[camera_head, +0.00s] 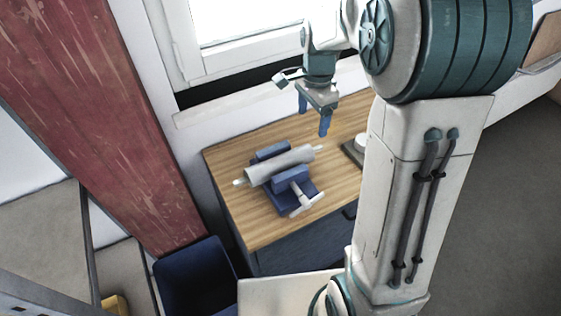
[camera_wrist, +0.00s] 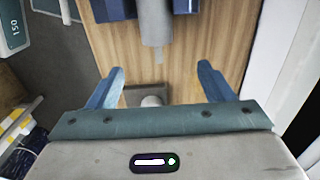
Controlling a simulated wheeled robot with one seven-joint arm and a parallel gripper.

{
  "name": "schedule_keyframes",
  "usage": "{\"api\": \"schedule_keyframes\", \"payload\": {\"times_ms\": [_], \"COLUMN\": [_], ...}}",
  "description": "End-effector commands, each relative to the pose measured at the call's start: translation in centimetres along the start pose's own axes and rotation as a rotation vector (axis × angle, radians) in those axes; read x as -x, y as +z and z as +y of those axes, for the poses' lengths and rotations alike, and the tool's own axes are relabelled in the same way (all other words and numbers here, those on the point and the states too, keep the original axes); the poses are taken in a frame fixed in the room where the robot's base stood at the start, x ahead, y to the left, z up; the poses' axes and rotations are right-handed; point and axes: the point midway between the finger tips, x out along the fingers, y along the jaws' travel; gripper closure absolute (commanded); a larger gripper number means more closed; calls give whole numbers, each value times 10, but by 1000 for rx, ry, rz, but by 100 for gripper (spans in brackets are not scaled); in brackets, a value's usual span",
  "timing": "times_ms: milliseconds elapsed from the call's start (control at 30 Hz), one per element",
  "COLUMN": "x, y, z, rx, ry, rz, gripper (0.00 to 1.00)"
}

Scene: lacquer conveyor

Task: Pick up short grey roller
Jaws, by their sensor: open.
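A grey roller (camera_head: 280,166) with thin pale ends lies across a blue stand (camera_head: 292,178) on the wooden desk. In the wrist view the roller (camera_wrist: 155,22) shows at the top centre, one end pointing toward my gripper, with blue stand parts (camera_wrist: 185,7) beside it. My gripper (camera_head: 313,115) is open and empty, above the desk and beyond the roller's right end. In the wrist view its two blue fingers (camera_wrist: 159,85) are spread apart, with bare desk and a dark plate between them. The roller's far end is cut off there.
A dark plate with a pale round top (camera_head: 355,149) sits on the desk (camera_head: 240,160), partly behind my arm. A pale T-shaped piece (camera_head: 303,203) lies at the stand's front. A blue bin (camera_head: 195,275) stands below left. A window wall borders the desk's back.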

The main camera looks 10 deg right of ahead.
Motion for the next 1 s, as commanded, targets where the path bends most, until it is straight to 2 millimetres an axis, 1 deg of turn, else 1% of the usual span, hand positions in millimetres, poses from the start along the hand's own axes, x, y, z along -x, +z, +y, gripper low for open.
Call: {"api": "schedule_keyframes", "payload": {"times_ms": [200,300,400,567,667,800,900,1000], "x": [-44,-60,-71,-80,-92,-113,-124,-128], "y": [0,0,0,-1,-2,-4,-3,-3], "z": [2,2,1,2,4,6,5,5], "rx": [-1,0,0,0,-1,0,1,1], "ry": [6,4,2,2,4,4,3,0], "rz": [-2,-2,-1,-1,-2,-2,-1,0], "gripper": [26,26,26,26,26,26,26,26]}}
